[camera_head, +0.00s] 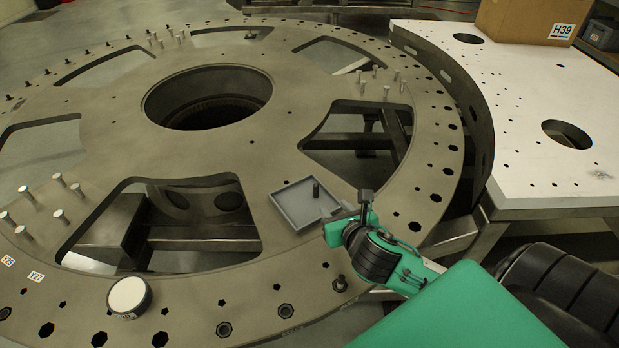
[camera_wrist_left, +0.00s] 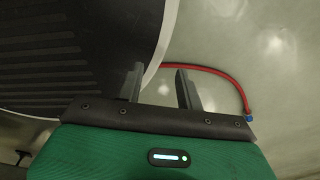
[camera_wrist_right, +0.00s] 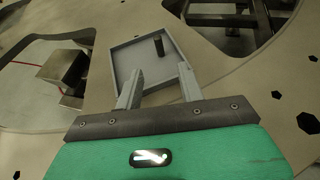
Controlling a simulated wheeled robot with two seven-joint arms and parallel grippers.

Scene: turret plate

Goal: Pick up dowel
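A small dark dowel (camera_head: 316,189) stands upright in a shallow grey square tray (camera_head: 283,208) on the turret plate. In the right wrist view the dowel (camera_wrist_right: 159,46) is inside the tray (camera_wrist_right: 122,50), towards its far right. My right gripper (camera_head: 350,205) is at the tray's right side in the head view. In the right wrist view my right gripper (camera_wrist_right: 160,85) is open and empty, its fingers over the near edge of the tray, short of the dowel. My left gripper (camera_wrist_left: 160,80) is open and empty, away from the plate's top, and out of the head view.
The turret plate (camera_head: 262,155) has large cutouts, a central hole and several upright pins (camera_head: 60,182). A white round container (camera_head: 130,297) stands at the front left. A cardboard box (camera_head: 530,20) sits on the white side table (camera_head: 520,130). A red hose (camera_wrist_left: 225,76) lies on the floor.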

